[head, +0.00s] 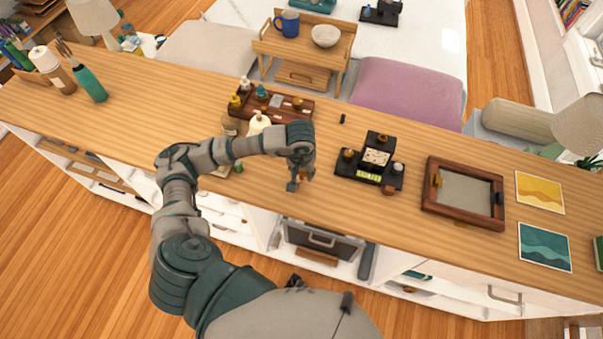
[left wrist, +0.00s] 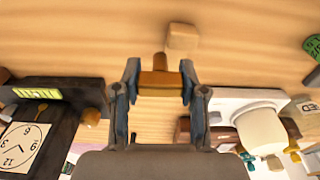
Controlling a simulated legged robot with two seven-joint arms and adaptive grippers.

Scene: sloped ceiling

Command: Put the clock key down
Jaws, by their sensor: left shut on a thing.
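My left gripper (head: 297,182) is over the wooden counter (head: 130,118), left of the small black clock stand (head: 376,158). In the left wrist view the gripper (left wrist: 160,88) is shut on a brown, brass-coloured piece (left wrist: 160,84), which I take for the clock key. Its crosspiece lies between the fingertips and a short stem points away. A pale block (left wrist: 183,40) shows just beyond the stem; I cannot tell whether they touch. The clock's white face (left wrist: 22,146) shows at the lower left there. My right gripper is not in view.
A white bottle (head: 259,123) and a wooden tray of small bottles (head: 283,111) stand behind and left of the gripper. A wooden framed tray (head: 431,207) lies right of the clock. A small black object (head: 343,118) lies farther back. Bare counter lies between gripper and clock.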

